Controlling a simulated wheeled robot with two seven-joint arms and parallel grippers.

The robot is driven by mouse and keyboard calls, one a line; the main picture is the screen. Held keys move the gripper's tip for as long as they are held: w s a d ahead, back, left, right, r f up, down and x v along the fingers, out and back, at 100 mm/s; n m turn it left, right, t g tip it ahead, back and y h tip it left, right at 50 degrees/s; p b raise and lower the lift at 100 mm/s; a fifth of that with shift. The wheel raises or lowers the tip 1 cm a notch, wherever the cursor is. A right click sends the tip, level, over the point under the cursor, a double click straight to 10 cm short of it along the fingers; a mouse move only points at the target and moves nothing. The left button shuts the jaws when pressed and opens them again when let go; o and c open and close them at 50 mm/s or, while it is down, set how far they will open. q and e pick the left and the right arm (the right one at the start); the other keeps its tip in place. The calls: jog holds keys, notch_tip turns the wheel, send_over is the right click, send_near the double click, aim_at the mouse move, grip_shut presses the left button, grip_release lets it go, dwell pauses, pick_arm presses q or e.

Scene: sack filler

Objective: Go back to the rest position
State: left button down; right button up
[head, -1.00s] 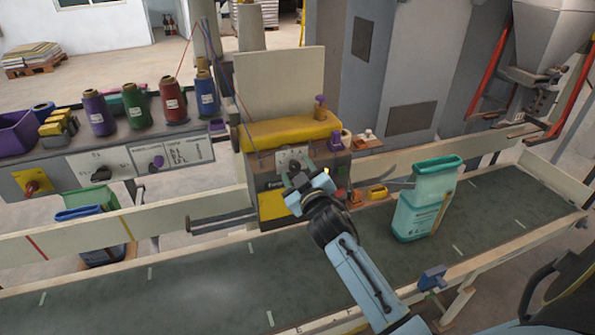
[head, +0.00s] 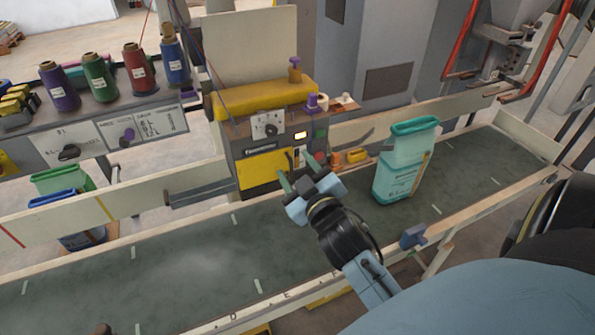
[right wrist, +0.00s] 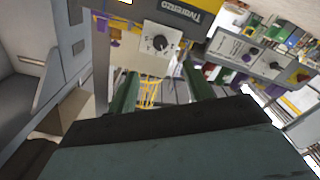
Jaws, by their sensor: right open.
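My right gripper (head: 297,182) is over the conveyor in front of the yellow and grey sewing machine (head: 262,168). It is open and empty, its two green fingers apart. The right wrist view shows the fingers (right wrist: 158,92) with the machine's dial plate (right wrist: 156,45) beyond them. A teal sack (head: 402,170) stands upright on the conveyor belt (head: 200,262), to the right of the gripper and apart from it. My left gripper is not in view.
A panel (head: 110,140) with several thread cones stands at the back left. A blue bracket (head: 413,237) is on the near rail. The belt's left part is clear.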

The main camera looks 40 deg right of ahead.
jog(key=shift+s, duration=0.15)
dwell(0.4)
jog(key=s+a+f+g+y+b, duration=0.1)
jog(key=s+a+f+g+b, duration=0.15)
jog(key=f, duration=1.05)
jog(key=s+a+f+g+y+b, duration=0.1)
jog(key=s+a+f+g+y, duration=0.15)
jog(key=f, duration=1.05)
jog(key=s+a+f+g+b, duration=0.1)
jog(key=s+f+g+b, duration=0.15)
jog(key=f, duration=1.05)
jog(key=s+a+f+g+b, duration=0.15)
jog(key=s+f+g, duration=0.25)
jog(key=s+f, duration=0.95)
jog(key=s+f+g+b, duration=0.1)
jog(key=s+f+g, duration=0.1)
jog(key=s+f, duration=0.3)
jog(key=s+d+f+g+b, duration=0.1)
jog(key=s+f+g, duration=0.2)
jog(key=s, duration=1)
notch_tip(320, 180, down, 4)
jog(key=shift+d+r+m+y+b, duration=0.15)
jog(key=shift+r+m+y+b, duration=0.1)
jog(key=shift+m+y+b, duration=0.2)
